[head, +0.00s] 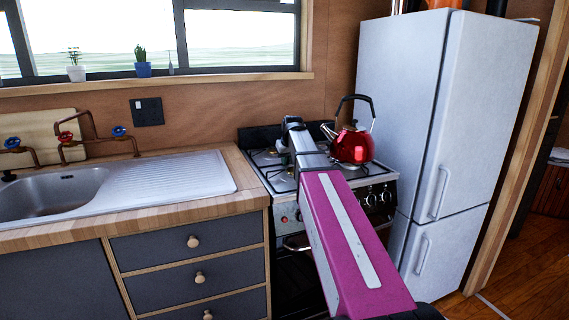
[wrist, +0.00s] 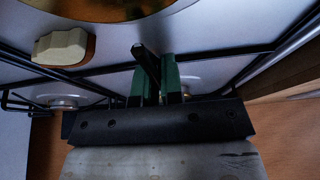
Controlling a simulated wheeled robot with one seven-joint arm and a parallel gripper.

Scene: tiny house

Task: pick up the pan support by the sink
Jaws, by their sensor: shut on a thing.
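My gripper (wrist: 153,82) has its two green-padded fingers closed around a thin black bar of the pan support (wrist: 146,60) in the wrist view. More thin black rods of the support run out to both sides over the pale hob. In the head view my arm reaches over the stove (head: 284,212) beside the sink counter. The fingertips are hidden there behind the arm. Thin dark rods of the support show on the hob left of my arm. I cannot tell whether the support is lifted.
A red kettle (head: 353,146) stands on the hob just right of my arm. A white fridge (head: 415,110) is close on the right. The metal sink (head: 50,195) and wooden counter (head: 225,207) lie left. A round golden surface (wrist: 85,10) shows at the wrist view's top.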

